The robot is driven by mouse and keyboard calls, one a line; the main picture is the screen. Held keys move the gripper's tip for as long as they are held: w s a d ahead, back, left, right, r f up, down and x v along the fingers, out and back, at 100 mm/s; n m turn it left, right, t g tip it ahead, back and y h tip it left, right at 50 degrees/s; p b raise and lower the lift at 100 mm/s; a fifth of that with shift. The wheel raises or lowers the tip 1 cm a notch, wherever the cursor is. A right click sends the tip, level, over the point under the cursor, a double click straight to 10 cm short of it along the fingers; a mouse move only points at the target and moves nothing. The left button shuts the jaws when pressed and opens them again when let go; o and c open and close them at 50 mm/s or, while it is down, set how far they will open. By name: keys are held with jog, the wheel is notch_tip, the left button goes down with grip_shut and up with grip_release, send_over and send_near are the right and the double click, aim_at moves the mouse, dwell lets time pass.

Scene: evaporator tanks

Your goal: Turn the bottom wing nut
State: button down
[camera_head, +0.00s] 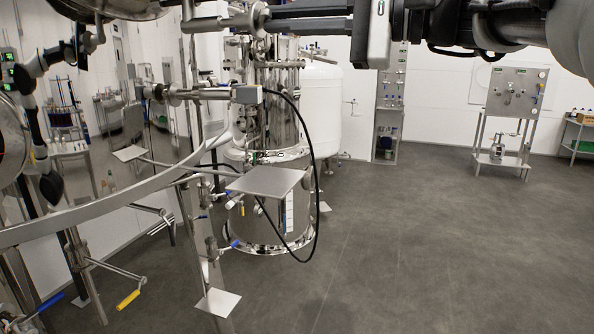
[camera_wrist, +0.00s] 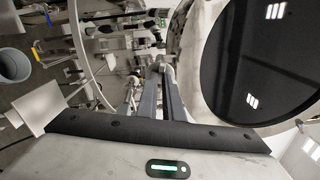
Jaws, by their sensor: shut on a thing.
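My gripper (camera_head: 268,19) reaches in from the upper right in the head view, with its fingers pointing left. It is shut on a small metal wing nut (camera_head: 246,18) at the end of a steel fitting near the top edge. In the wrist view my gripper (camera_wrist: 159,76) shows two long grey fingers running up from the dark palm. The metal wing nut (camera_wrist: 163,68) sits at their tips, beside the rim of a round hatch with a dark glass (camera_wrist: 265,60). The fingers partly cover the nut, so its wings are hard to make out.
A polished tank (camera_head: 120,130) fills the left, with a curved steel rail (camera_head: 110,212) across it. Steel plates (camera_head: 268,181), a black cable (camera_head: 313,190) and valves with coloured handles lie below my gripper. The grey floor (camera_head: 430,240) at the right is clear.

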dwell(0.3)
jog(key=shift+n+b, duration=0.95)
jog(key=shift+n, duration=0.25)
jog(key=shift+f, duration=0.1)
jog(key=shift+n+b, duration=0.95)
jog(key=shift+n, duration=0.25)
